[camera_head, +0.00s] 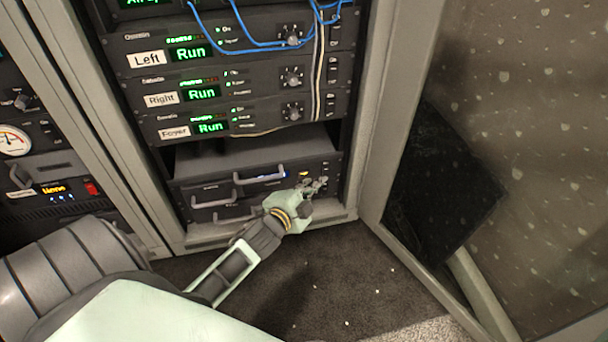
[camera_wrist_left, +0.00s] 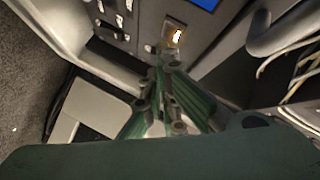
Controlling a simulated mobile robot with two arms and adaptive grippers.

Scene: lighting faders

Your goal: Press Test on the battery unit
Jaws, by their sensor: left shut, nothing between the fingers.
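The dark unit with grey handles low in the open rack, which looks like the battery unit (camera_head: 225,189), has a small blue display and an orange light (camera_head: 304,174). In the left wrist view its blue display (camera_wrist_left: 203,3) and a lit yellow-orange square (camera_wrist_left: 173,34) show on the front panel. No Test label is readable. My left gripper (camera_head: 318,183) is shut and empty at the right part of this front. In the wrist view its fingertips (camera_wrist_left: 164,62) are just below the lit square; I cannot tell whether they touch the panel. My right gripper is not in view.
Units labelled Left (camera_head: 147,59), Right (camera_head: 162,99) and Foyer (camera_head: 174,132) sit above, with blue cables (camera_head: 240,40) hanging over the upper ones. An open, speckled door (camera_head: 510,130) stands to the right. Dark carpet (camera_head: 330,270) lies in front.

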